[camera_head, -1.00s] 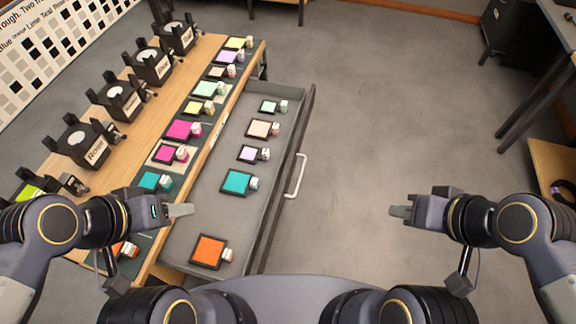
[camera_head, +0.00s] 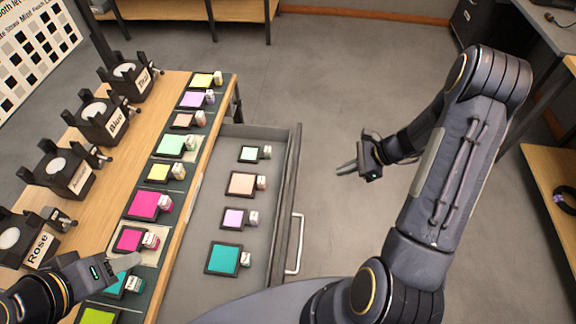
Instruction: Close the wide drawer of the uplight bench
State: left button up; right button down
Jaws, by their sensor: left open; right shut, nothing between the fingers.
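The uplight bench (camera_head: 78,205) is on the left with a wooden top. Its wide grey drawer (camera_head: 201,208) is pulled out to the right and holds several coloured squares with small white tags. The drawer's front panel (camera_head: 291,171) carries a pale bar handle (camera_head: 298,244) on its outer side. My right gripper (camera_head: 342,169) is shut and empty, over the floor to the right of the drawer front, apart from it and farther back than the handle. My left gripper (camera_head: 133,262) is open over the bench's front edge, near the magenta and teal squares.
Several black lamp holders with name labels, one reading Rose (camera_head: 38,243), stand on the bench top. Coloured squares lie on a dark strip along its front. The floor (camera_head: 335,90) beyond the drawer is clear. Another table and shelf (camera_head: 553,165) stand at the right.

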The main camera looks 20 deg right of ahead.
jog(key=w+r+p+x, duration=0.1)
jog(key=p+x, duration=0.1)
jog(key=x, duration=1.2)
jog(key=shift+w+a+m, duration=0.2)
jog(key=shift+a+m, duration=0.1)
jog(key=shift+a, duration=0.1)
jog(key=shift+a+f, duration=0.1)
jog(key=w+a+b, duration=0.2)
jog(key=w+a, duration=0.3)
jog(key=a, duration=0.7)
jog(key=w+a+b, duration=0.2)
jog(key=w+a, duration=0.4)
jog(key=a, duration=0.6)
jog(key=shift+w, duration=0.3)
